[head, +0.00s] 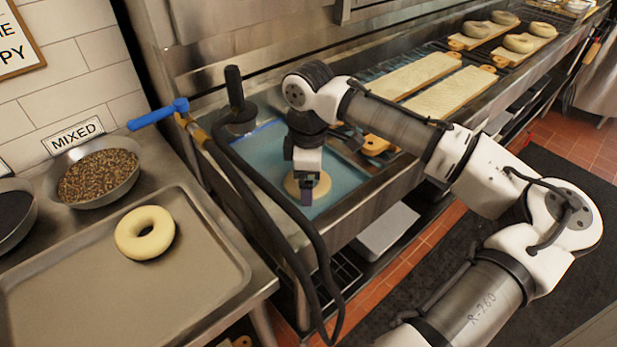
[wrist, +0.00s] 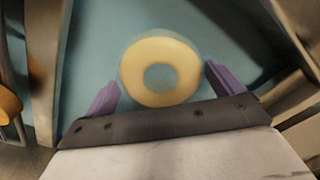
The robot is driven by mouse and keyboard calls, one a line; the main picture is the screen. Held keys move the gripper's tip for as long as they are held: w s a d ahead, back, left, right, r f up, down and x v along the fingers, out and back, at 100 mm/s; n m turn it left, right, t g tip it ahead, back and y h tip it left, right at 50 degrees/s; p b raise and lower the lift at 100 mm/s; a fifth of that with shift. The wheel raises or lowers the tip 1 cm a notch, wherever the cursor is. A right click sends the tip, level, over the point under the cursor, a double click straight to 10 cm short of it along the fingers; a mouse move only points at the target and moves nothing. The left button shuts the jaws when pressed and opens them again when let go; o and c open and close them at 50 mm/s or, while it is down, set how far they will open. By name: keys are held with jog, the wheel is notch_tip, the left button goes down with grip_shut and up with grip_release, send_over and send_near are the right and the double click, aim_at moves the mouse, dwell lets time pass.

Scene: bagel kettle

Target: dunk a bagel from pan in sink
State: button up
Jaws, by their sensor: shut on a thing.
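My gripper (head: 305,192) reaches down into the sink (head: 258,150), which holds blue-green water. It is shut on a pale bagel (head: 322,185), partly hidden behind the gripper in the head view. In the wrist view the bagel (wrist: 135,75) lies flat between the two purple fingers, against the blue-green water (wrist: 100,40). It is at or close to the water surface; how deep is hard to tell. A second pale bagel (head: 131,246) lies on the metal pan (head: 90,295) on the left counter.
A bowl of mixed seeds (head: 97,178) and a bowl of dark seeds (head: 14,212) stand behind the pan. A blue-handled sprayer (head: 158,113) with a black hose hangs by the sink's left edge. Boards (head: 420,73), some bearing bagels, lie beyond on the right.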

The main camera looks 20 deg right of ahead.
notch_tip(320, 180, up, 11)
jog(key=p, duration=0.9)
jog(key=shift+p, duration=0.4)
